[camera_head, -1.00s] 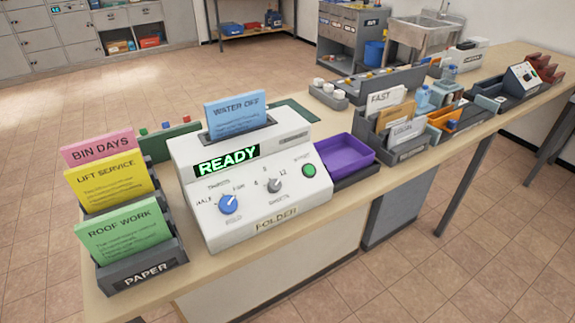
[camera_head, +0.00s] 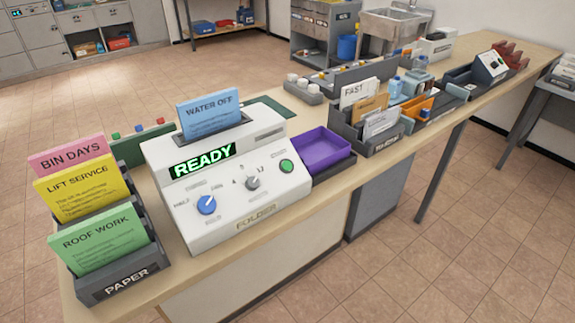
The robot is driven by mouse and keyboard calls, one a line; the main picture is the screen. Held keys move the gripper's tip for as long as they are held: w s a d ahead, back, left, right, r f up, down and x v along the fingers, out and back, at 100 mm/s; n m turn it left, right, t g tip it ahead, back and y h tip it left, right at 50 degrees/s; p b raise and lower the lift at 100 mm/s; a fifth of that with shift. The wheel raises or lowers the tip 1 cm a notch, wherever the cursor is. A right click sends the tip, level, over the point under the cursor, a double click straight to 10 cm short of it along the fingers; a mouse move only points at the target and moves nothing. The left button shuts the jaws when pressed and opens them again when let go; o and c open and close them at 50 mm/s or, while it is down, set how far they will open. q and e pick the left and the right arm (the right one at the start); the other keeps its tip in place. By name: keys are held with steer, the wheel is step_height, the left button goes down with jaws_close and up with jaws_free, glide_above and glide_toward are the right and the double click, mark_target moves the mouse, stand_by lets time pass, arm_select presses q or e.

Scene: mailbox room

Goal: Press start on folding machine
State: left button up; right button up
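The white folding machine (camera_head: 225,185), labelled FOLDER, stands on the wooden counter at the left centre. Its display (camera_head: 202,161) reads READY in green. A blue WATER OFF sheet (camera_head: 209,115) stands upright in its top slot. On the sloped front are a blue knob (camera_head: 206,204), a grey knob (camera_head: 252,183) and a round green button (camera_head: 287,166) at the right, with small lettering above it too blurred to read. Neither of my grippers shows in the view.
A paper rack (camera_head: 120,281) with pink, yellow and green sheets stands left of the machine. A purple tray (camera_head: 319,149) sits right of it. A grey sorter (camera_head: 366,146) with envelopes is further right. The floor (camera_head: 440,270) in front of the counter is clear.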

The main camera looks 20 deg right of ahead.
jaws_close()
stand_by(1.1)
